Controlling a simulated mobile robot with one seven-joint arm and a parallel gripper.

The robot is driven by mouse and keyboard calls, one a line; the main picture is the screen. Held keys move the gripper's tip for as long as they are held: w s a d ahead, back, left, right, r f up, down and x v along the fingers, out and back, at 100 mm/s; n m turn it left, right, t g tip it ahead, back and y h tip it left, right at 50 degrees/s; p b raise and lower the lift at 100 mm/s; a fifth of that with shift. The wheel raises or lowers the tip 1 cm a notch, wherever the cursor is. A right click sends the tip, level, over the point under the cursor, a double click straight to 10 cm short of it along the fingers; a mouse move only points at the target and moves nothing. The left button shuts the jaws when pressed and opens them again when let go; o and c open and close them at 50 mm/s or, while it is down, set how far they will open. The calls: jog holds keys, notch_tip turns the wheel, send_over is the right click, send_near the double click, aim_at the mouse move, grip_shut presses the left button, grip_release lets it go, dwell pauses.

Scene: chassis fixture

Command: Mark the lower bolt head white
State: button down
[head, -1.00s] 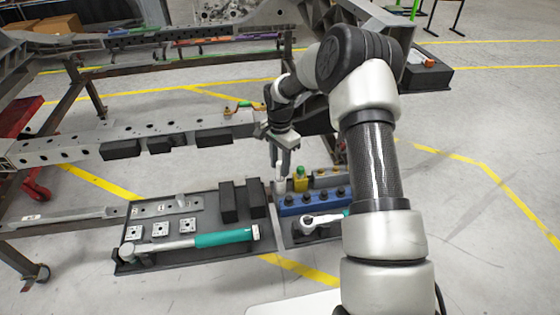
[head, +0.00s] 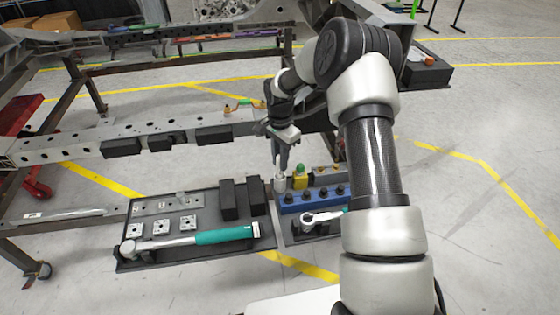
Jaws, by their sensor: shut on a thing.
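My gripper (head: 279,168) hangs low over the tool trays, pointing down. It is shut on a small white upright thing (head: 280,183), which looks like a white marker. It stands beside a yellow item in the right tray. Whether its lower end is clear of the tray cannot be told. The grey chassis rail (head: 80,146) runs across the left, with dark holes and black blocks along it. Small green and orange pieces (head: 238,106) sit near its right end, behind my gripper. The bolt heads are too small to make out, so the lower one cannot be picked out.
The left black tray (head: 190,256) holds a torque wrench with a teal handle (head: 226,235), several small plates and black blocks. The right tray holds a blue socket rack (head: 314,201) and a ratchet (head: 322,217). Grey floor with yellow lines lies open at right.

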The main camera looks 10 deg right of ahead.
jog(key=shift+r+p, duration=1.55)
jog(key=shift+r, duration=1.35)
